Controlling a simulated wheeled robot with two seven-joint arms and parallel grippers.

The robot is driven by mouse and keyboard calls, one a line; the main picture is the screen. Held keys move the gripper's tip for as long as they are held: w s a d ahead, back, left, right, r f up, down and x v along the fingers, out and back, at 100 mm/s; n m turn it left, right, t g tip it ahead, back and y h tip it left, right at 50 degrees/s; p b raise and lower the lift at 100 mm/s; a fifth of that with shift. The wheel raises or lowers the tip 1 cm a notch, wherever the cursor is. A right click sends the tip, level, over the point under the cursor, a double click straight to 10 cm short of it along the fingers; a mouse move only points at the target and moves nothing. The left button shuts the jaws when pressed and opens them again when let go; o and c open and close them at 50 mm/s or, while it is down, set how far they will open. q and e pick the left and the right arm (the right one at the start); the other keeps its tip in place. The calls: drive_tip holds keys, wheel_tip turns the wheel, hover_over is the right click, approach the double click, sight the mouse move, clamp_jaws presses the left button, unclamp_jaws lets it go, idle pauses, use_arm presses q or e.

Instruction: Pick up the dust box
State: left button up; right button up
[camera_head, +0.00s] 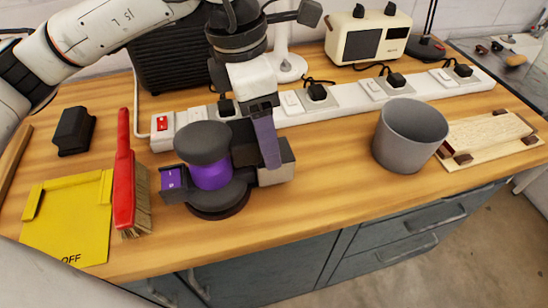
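My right gripper is not in view.
A white power strip (345,99) with plugs runs behind the container. A wooden board (490,136) lies close to its right. A radio (366,36) stands behind. Bare bench lies left of the container.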

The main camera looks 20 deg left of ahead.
use_arm(q)
drive_tip(key=shift+w+d+f+p, duration=0.1)
drive_tip(key=shift+d+f+p, duration=0.15)
drive_tip(key=shift+f, duration=0.8)
drive_tip(key=shift+w+d+f+p, duration=0.15)
drive_tip(key=shift+d+f, duration=0.1)
drive_tip(key=shift+f, duration=0.75)
drive_tip(key=shift+s+d+f+p, duration=0.1)
drive_tip(key=shift+d+f+p, duration=0.15)
drive_tip(key=shift+f, duration=0.8)
drive_tip(key=shift+w, duration=0.1)
drive_tip(key=c, duration=1)
